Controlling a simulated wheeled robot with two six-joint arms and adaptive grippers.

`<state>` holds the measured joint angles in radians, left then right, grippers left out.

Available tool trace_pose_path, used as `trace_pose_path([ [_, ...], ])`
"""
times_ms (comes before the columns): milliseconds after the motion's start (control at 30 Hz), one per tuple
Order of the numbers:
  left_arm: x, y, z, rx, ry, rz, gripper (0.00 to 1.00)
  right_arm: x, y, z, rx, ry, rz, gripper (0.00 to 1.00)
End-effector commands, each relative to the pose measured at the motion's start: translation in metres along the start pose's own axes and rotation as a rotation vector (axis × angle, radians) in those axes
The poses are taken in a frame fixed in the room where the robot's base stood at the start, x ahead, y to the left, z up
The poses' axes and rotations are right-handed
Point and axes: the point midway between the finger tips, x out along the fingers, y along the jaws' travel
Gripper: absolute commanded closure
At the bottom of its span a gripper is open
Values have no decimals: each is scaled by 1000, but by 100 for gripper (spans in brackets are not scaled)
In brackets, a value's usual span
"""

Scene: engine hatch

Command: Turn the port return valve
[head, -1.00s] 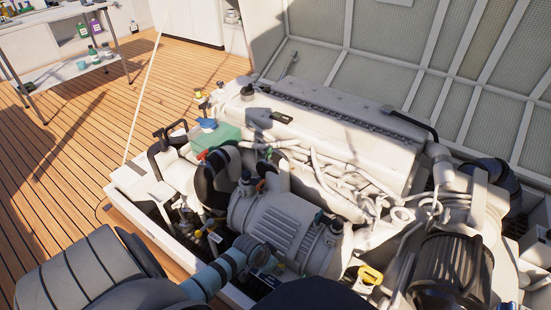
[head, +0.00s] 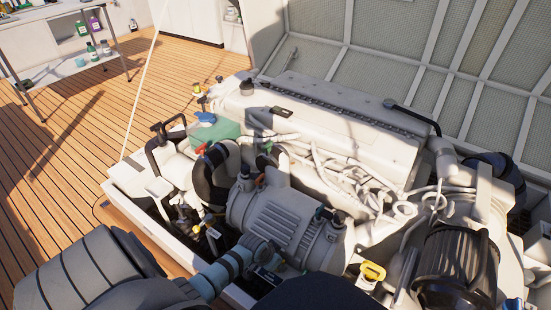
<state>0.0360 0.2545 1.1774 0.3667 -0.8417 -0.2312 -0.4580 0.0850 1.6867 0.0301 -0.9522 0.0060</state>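The engine (head: 275,215) fills the middle of the head view in an open hatch. Several small coloured fittings sit on its left side: a red handle (head: 202,150), a blue one (head: 206,117) and a yellow-topped one (head: 198,90). Small valve-like parts (head: 195,228) lie low between the engine and the hatch's left edge, partly in shadow. I cannot tell which of these is the port return valve. A large grey, dark-banded link (head: 85,275) at the lower left appears to be my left arm. I make out no fingers of either gripper.
A yellow cap (head: 373,271) and a black ribbed cylinder (head: 460,265) stand at the right front. Black hoses (head: 205,185) curve at the engine's left end. The raised hatch lid (head: 400,65) closes off the back. The wooden deck (head: 75,175) is clear at left, before a bottle table (head: 70,65).

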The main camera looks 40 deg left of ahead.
Motion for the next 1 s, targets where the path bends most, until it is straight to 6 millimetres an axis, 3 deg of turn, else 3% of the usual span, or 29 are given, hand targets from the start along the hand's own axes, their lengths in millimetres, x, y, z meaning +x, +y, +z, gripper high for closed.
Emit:
trace_pose_path([
  [200, -1, -2, 0, -9, -1, -10, 89, -1, 0, -1, 2, 7, 0, 60],
  [367, -2, -2, 0, -52, -3, -27, 89, 12, 1, 7, 14, 6, 0, 60],
  [533, -4, -2, 0, -140, -4, -65, 89, 28, 3, 20, 35, 20, 2, 60],
  [600, -4, -1, 0, -187, -3, -84, 100, 34, 4, 28, 45, 26, 2, 60],
  [1000, -1, 4, -4, -462, 5, -191, 100, 45, 8, 57, 63, 36, 11, 60],
])
